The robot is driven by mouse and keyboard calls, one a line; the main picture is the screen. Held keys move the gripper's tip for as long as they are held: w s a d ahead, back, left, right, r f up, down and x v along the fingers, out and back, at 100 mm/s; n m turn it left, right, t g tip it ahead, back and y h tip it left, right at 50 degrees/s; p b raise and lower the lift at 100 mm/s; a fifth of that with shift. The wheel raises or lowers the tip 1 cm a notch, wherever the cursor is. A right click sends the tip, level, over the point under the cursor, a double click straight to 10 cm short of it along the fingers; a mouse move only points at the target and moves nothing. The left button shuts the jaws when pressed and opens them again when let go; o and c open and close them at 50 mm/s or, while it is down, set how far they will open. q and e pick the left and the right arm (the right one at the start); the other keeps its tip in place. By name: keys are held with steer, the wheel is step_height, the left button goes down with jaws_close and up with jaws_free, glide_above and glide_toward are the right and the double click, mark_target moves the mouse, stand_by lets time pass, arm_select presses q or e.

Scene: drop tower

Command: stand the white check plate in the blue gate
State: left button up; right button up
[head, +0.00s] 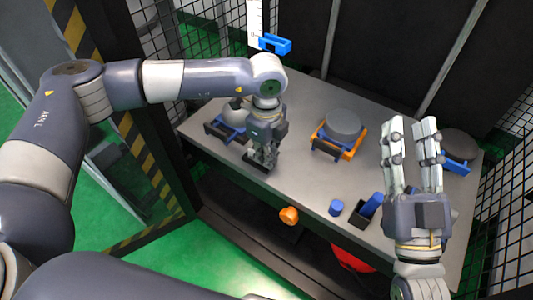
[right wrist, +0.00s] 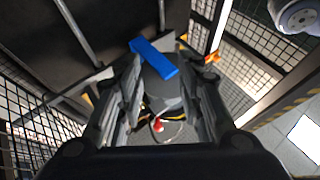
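The small blue gate (head: 275,44) is at the top of the head view, beside an upright white strip (head: 254,22) with a mark on it. I cannot pick out the white check plate for certain in either view. My left gripper (head: 262,162) points down at the table's front left, over or at a small black block; its fingertips are too dark to read. My right gripper (head: 412,125) is raised over the right side of the table, its two fingers apart with nothing visible between them. Its fingers (right wrist: 160,95) also show apart in the right wrist view.
The grey table (head: 300,105) carries a grey disc (head: 343,124) on an orange and blue stand, a rounded grey piece at left and a dark disc (head: 459,144) at right. A blue cylinder (head: 336,208) and black holder (head: 361,214) stand near the front edge. Mesh walls surround it.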

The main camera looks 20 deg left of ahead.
arm_select(q)
steer(key=o, duration=0.4)
steer(key=shift+o, duration=0.2)
